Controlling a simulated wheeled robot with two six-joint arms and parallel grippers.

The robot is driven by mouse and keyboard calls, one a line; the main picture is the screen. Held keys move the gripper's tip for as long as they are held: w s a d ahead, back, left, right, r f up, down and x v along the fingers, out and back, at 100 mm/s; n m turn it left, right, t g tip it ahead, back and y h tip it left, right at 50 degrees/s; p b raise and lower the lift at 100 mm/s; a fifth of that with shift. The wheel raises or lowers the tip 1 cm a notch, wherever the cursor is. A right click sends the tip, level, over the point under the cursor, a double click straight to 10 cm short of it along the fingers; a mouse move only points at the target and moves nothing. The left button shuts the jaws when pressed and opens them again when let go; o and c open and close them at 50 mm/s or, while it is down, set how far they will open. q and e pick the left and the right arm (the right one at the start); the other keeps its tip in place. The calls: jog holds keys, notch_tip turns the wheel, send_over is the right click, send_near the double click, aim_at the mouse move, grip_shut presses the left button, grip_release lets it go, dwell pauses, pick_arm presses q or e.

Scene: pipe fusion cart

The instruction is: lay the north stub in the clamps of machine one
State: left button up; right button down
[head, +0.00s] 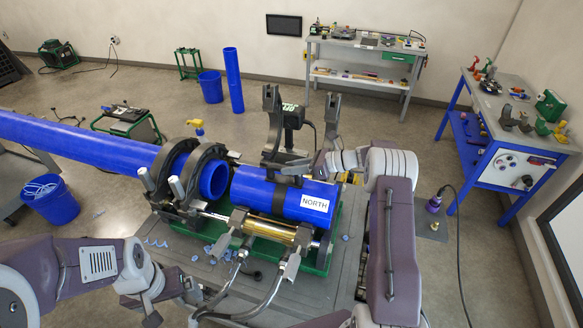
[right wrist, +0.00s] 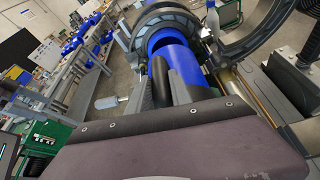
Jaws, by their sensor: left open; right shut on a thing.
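The north stub (head: 265,197) is a short blue pipe with a white NORTH label. It lies level over the right side of machine one (head: 318,262), in line with the long blue pipe and apart from its end. The right side's two dark upper clamp jaws (head: 273,120) stand open behind the stub. Whether the stub rests fully in the lower jaws is hidden. My right gripper (head: 287,168) is shut on the stub from above and behind; the stub (right wrist: 172,58) also shows in the right wrist view. My left gripper (head: 168,297) is open and empty, low in front of the machine.
The long blue pipe (head: 85,146) runs in from the left through closed dark clamps (head: 183,170). Blue shavings (head: 156,243) lie on the grey cart top. A blue bucket (head: 48,199) stands at left.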

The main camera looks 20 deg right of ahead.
jog(key=c, duration=1.1)
grip_release()
jog(key=shift+s, duration=0.1)
jog(key=shift+f, duration=0.15)
jog(key=shift+s+d, duration=0.1)
jog(key=shift+d, duration=0.05)
jog(key=b+v, duration=0.3)
jog(key=v, duration=0.5)
jog(key=shift+b, duration=0.35)
jog(key=shift+s+d+r, duration=0.25)
jog(key=shift+d+r, duration=0.05)
jog(key=shift+w+a, duration=0.1)
